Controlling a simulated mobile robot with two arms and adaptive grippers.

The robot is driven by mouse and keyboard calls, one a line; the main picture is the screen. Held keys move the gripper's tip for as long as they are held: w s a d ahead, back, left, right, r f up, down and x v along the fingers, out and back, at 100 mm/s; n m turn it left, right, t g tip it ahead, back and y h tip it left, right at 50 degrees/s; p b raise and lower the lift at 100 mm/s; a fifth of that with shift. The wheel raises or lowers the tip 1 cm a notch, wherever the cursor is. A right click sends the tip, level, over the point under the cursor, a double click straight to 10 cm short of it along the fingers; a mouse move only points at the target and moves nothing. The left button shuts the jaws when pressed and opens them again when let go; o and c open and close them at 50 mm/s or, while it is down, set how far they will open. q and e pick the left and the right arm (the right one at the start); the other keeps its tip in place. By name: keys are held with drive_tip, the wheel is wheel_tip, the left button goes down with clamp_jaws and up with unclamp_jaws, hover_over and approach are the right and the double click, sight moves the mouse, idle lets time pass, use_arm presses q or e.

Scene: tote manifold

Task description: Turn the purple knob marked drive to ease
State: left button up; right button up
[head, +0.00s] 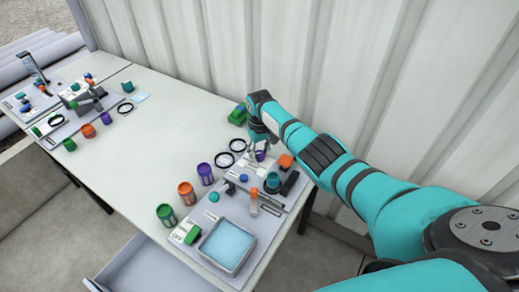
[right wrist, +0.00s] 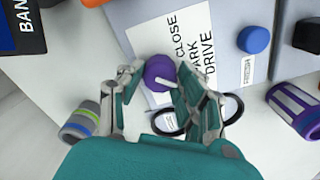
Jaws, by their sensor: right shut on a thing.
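The purple knob (right wrist: 158,70) sits on a white label card (right wrist: 172,38) on the panel; it also shows small in the head view (head: 260,156). A short white pointer on it points toward the lower right in the wrist view. The card reads CLOSE, PARK and DRIVE; no word EASE is readable, and the right finger hides part of the card. My right gripper (right wrist: 157,78) has its fingers on both sides of the knob and is shut on it; it also shows in the head view (head: 257,146). My left gripper is not in view.
A blue knob (right wrist: 254,39) and a purple container (right wrist: 293,104) stand near the gripper. Black rings (head: 230,152) lie beside the panel. An orange container (head: 187,193) and a blue-filled tray (head: 209,257) are nearer the table's front. A corrugated wall (head: 300,55) stands behind.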

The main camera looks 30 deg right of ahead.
sight(259, 153)
drive_tip(key=shift+m, duration=1)
drive_tip(key=o, duration=1.1)
drive_tip(key=shift+o, duration=0.2)
drive_tip(key=shift+r, duration=0.1)
wheel_tip(259, 153, up, 12)
